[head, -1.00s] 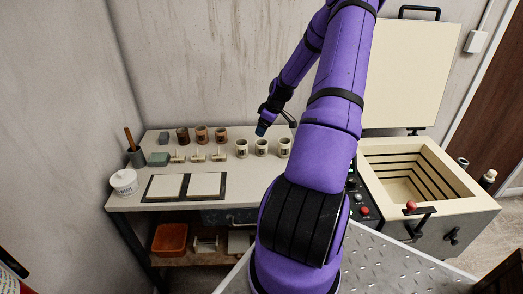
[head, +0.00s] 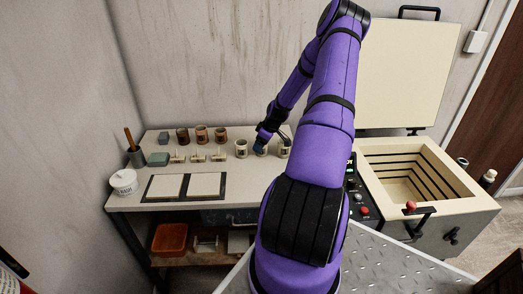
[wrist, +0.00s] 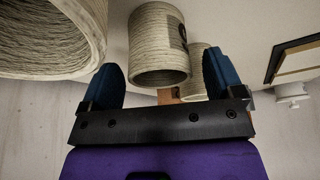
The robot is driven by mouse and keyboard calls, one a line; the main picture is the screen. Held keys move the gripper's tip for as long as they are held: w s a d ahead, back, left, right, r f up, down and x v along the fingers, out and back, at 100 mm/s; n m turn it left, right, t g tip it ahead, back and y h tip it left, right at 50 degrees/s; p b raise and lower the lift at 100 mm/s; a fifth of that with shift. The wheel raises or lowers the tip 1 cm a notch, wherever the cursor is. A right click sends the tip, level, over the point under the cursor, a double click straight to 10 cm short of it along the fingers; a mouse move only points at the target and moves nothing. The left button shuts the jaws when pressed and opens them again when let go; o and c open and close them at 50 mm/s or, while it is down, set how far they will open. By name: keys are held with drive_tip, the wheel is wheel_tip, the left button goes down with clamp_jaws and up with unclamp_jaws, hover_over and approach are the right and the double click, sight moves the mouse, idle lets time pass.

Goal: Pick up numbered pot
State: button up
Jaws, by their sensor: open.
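Three pale cream pots with dark labels stand in a row on the bench: the left one (head: 241,148), the middle one (head: 263,144) and the right one (head: 284,149). My gripper (head: 260,150) is low at the middle pot and covers part of it. In the wrist view my gripper (wrist: 160,62) is open, its two blue fingers apart. A ribbed cream pot (wrist: 158,45) with a dark label shows between and beyond the fingertips; its number is unreadable. A larger, nearer pot (wrist: 50,40) fills the upper left, and another pot (wrist: 195,62) shows behind the right finger.
Several darker pots stand along the back, including a brown one (head: 201,134). Small stands (head: 198,157) sit before them. Two pale tiles lie on a dark board (head: 185,199). A white tub (head: 123,182) is at the left. The open kiln (head: 415,175) is right of the bench.

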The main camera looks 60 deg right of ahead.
drive_tip(key=shift+x, duration=1.25)
drive_tip(key=shift+c, duration=0.3)
drive_tip(key=c, duration=1)
drive_tip(key=shift+r, duration=0.1)
